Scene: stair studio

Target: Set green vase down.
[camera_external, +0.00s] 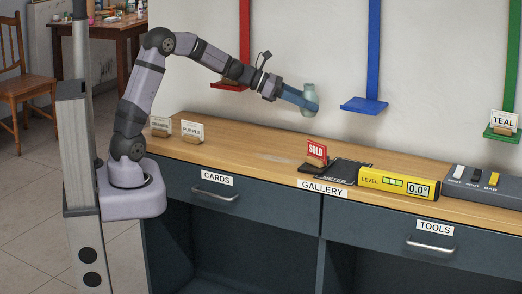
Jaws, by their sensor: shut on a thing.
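The green vase (309,99) is a small pale grey-green vessel with a narrow neck. It is held in the air above the wooden counter (245,150), roughly upright. My gripper (303,100) is shut on the vase from its left side. The fingers hide part of the vase's body. The vase is apart from the counter and from the coloured shelves in this view.
A red shelf (228,86), a blue shelf (364,106) and a green shelf (502,135) with a TEAL card (504,120) hang on the wall. On the counter are ORANGE and PURPLE cards (192,130), a SOLD sign (317,151), a dark METER pad (345,172), a yellow level (397,184) and a switch box (485,184).

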